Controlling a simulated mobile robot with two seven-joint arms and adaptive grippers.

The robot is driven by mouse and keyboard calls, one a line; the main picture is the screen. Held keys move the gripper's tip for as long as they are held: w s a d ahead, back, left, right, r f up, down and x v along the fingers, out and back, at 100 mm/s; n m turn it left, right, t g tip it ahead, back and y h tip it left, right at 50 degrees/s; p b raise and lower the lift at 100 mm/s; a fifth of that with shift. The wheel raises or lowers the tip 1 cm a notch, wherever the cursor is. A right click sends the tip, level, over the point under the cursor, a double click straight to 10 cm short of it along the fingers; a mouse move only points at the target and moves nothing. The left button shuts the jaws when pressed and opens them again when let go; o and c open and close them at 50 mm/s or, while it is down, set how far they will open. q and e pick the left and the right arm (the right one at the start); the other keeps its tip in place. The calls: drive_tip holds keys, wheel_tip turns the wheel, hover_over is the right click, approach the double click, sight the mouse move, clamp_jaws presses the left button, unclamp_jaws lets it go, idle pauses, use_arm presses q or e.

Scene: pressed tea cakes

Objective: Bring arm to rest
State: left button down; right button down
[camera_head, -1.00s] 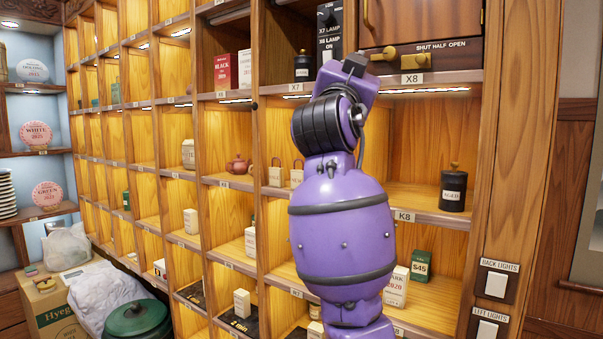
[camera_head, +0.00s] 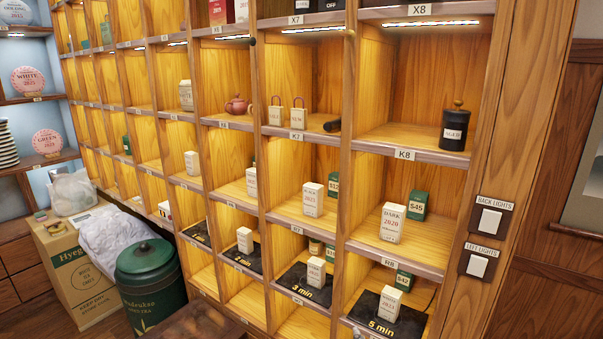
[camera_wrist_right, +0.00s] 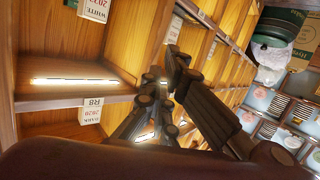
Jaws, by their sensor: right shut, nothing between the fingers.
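My right gripper (camera_wrist_right: 164,78) shows in the right wrist view, with its dark fingers shut and nothing held between them. It hangs in front of the wooden shelf wall (camera_wrist_right: 70,102), which appears turned over in that view. A white box marked WHITE (camera_wrist_right: 95,8) and a white box marked DARK (camera_wrist_right: 90,112) are near it there, apart from the fingers. Neither of my arms shows in the head view now. My left gripper is in no view.
Light switches (camera_head: 489,221) are on the right. A green drum (camera_head: 150,283) and a carton (camera_head: 76,262) stand at lower left.

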drive_tip(key=s+d+f+g, duration=0.2)
drive_tip(key=s+f, duration=0.5)
drive_tip(key=s, duration=0.4)
drive_tip(key=s+d+f+m+g+h, duration=0.1)
drive_tip(key=s+f+g, duration=0.1)
drive_tip(key=s+f, duration=0.5)
drive_tip(key=s+d+f+m+g, duration=0.1)
drive_tip(key=s+d+f+g, duration=0.1)
drive_tip(key=s+f, duration=0.6)
drive_tip(key=s, duration=0.6)
drive_tip(key=shift+s+d, duration=0.35)
